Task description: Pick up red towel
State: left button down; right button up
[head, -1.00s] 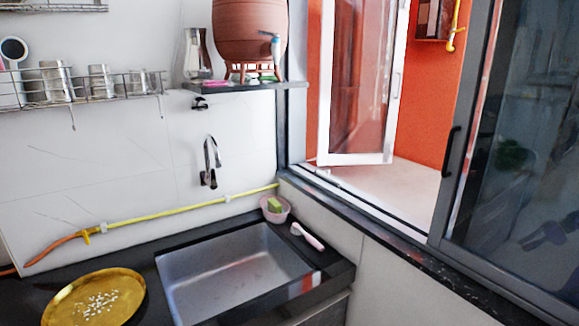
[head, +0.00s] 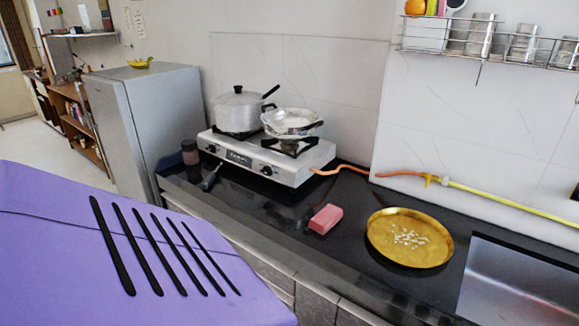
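A small pinkish-red block-shaped thing (head: 326,218) lies on the black counter in the head view, between the stove and the golden plate. It may be the folded red towel, but I cannot be sure of its material. Nothing touches it. Neither of my grippers is in view.
A stove (head: 265,157) with a lidded pot (head: 238,111) and a pan (head: 291,122) stands behind. A golden plate (head: 384,246) with white bits lies to the right, beside the sink (head: 520,292). A purple slotted surface (head: 60,270) fills the near lower left. A grey fridge (head: 160,110) stands left.

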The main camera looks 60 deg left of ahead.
aim_at(321, 223)
jog(key=u, duration=1.5)
